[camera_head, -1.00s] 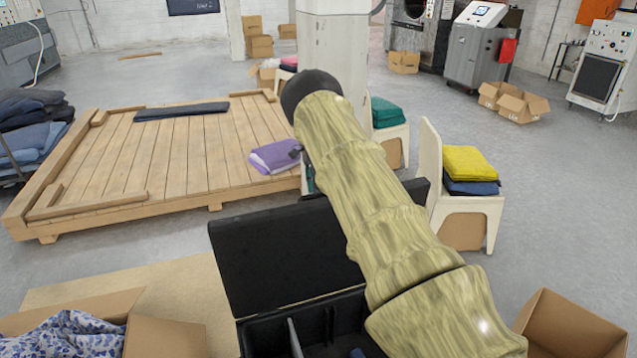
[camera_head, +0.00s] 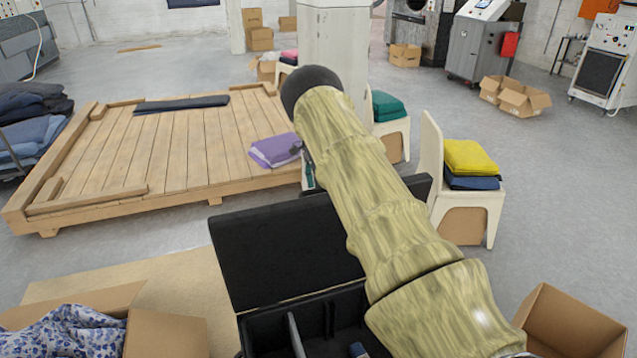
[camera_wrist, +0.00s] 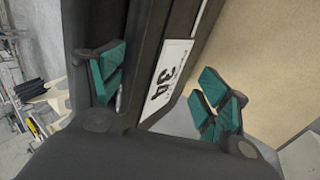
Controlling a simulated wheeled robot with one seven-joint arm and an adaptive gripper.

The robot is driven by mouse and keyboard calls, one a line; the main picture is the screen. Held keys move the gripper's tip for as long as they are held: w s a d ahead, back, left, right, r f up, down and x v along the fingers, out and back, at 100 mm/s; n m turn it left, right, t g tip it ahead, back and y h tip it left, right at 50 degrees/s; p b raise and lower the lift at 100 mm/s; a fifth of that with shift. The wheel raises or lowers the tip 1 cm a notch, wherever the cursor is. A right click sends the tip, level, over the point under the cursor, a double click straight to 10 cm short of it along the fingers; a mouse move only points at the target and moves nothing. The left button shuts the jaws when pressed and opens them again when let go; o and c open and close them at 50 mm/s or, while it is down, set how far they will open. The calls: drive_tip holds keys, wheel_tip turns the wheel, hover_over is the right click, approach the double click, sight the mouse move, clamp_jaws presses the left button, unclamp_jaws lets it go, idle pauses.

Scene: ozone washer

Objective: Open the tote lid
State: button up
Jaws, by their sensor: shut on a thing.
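The black tote (camera_head: 262,336) stands at the bottom centre of the head view. Its lid (camera_head: 285,250) is raised and tilted back, showing a dark flat face. The tote's inside shows a grey divider and a small blue-capped item (camera_head: 357,350). My arm covers the right part of the tote and lid. In the wrist view, my gripper (camera_wrist: 162,88) has teal pads on both sides of the black lid, which bears a white label (camera_wrist: 168,78) reading 34. It is shut on the lid. The head view mostly hides my gripper behind my arm.
Cardboard boxes flank the tote: one with patterned cloth (camera_head: 165,335) at left, one open (camera_head: 570,325) at right. Behind it are a wooden platform (camera_head: 180,160) with a purple folded cloth (camera_head: 272,150), and a chair (camera_head: 430,165) with folded cloths.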

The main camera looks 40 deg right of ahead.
drive_tip(key=shift+f, duration=0.3)
drive_tip(key=v, duration=1.1)
drive_tip(key=shift+d, duration=0.1)
drive_tip(key=c, duration=0.4)
drive_tip(key=shift+w+r, duration=0.25)
drive_tip(key=shift+r, duration=0.45)
drive_tip(key=shift+s+d, duration=0.1)
drive_tip(key=shift+d, duration=0.05)
